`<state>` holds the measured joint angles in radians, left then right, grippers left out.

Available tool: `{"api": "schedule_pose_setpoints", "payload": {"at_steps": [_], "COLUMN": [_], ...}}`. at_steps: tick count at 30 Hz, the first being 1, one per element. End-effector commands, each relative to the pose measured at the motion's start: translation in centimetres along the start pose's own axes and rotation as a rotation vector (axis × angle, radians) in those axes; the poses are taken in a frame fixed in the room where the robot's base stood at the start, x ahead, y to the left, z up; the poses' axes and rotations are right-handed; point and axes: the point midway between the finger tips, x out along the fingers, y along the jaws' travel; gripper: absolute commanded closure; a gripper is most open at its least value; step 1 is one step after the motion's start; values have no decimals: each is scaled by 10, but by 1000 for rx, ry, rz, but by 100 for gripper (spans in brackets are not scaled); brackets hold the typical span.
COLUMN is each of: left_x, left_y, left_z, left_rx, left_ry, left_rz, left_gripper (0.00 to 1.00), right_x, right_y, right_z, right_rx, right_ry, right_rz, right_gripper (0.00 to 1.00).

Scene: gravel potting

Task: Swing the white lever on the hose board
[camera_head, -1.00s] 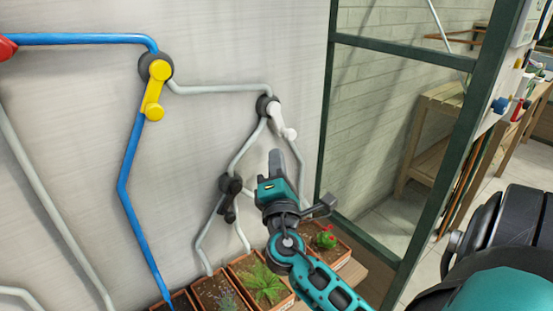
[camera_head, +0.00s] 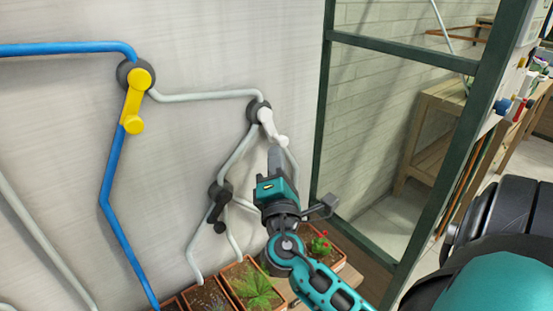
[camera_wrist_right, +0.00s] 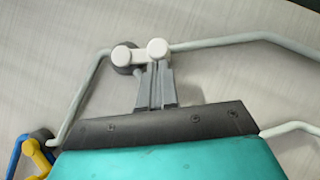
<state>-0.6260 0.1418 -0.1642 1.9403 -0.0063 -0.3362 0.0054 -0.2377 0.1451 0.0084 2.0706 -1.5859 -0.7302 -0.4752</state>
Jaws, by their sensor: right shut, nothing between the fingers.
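The white lever (camera_head: 272,128) sits on a dark round pivot at the right of the hose board (camera_head: 200,130), slanting down to the right in the head view. In the right wrist view the white lever (camera_wrist_right: 140,56) lies level, its free knob right at the fingertips. My right gripper (camera_head: 275,158) is shut and empty, its tips just below the lever's lower end. In the right wrist view the shut fingers of the right gripper (camera_wrist_right: 156,70) overlap the knob; I cannot tell whether they touch. My left gripper is not in view.
A yellow lever (camera_head: 133,100) on the blue hose (camera_head: 110,180) is at the left. A black lever (camera_head: 218,207) is left of my gripper. Potted plants (camera_head: 250,285) stand below the board. A green frame post (camera_head: 322,110) is close on the right.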

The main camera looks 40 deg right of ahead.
Motion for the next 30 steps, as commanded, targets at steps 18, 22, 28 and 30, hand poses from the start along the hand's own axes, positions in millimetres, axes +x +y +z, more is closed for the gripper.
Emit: {"api": "schedule_pose_setpoints", "payload": {"at_steps": [18, 22, 28, 30], "left_x": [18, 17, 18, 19], "left_y": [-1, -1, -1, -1], "left_z": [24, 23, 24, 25], "left_rx": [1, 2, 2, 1], "left_ry": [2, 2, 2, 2], "left_rz": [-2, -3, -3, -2], "left_gripper": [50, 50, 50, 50], "right_x": [12, 13, 13, 14], "right_y": [-6, -5, -6, -8], "right_z": [14, 14, 14, 14], "right_rx": [-137, -137, -136, -136], "right_ry": [0, -1, -3, -3], "right_rz": [106, 105, 105, 105], "right_gripper": [100, 100, 100, 100]}}
